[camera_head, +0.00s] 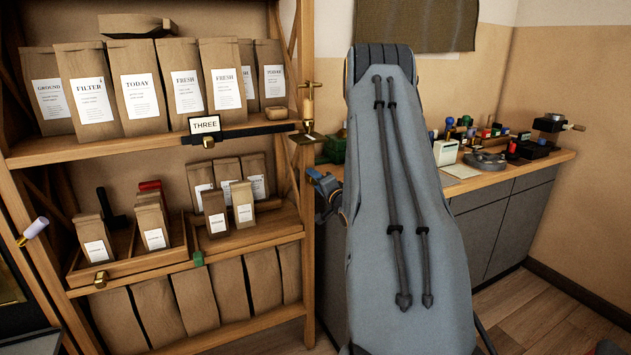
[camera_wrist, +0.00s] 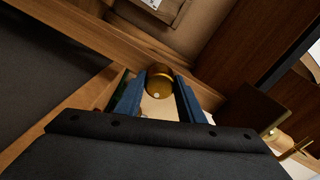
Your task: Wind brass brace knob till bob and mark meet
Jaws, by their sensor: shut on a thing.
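In the wrist view, a round brass knob (camera_wrist: 160,84) with a pale spot on its face sits between the two blue fingers of my gripper (camera_wrist: 159,92). The fingers are shut on its sides. In the head view my gripper (camera_head: 325,186) is at the right post of the shelf rack, and the knob is hidden there. A brass fitting with a pale cylinder (camera_head: 308,108) and a flat plate (camera_head: 306,138) stands at the same post, above my gripper. The plate also shows in the wrist view (camera_wrist: 253,112). I cannot make out the bob or the mark.
The wooden rack (camera_head: 150,147) holds several paper bags and a tray of smaller bags (camera_head: 134,259). A "THREE" sign (camera_head: 205,124) is on the upper shelf edge. At right, a workbench (camera_head: 498,182) carries tools. Bare floor (camera_head: 550,305) shows at lower right.

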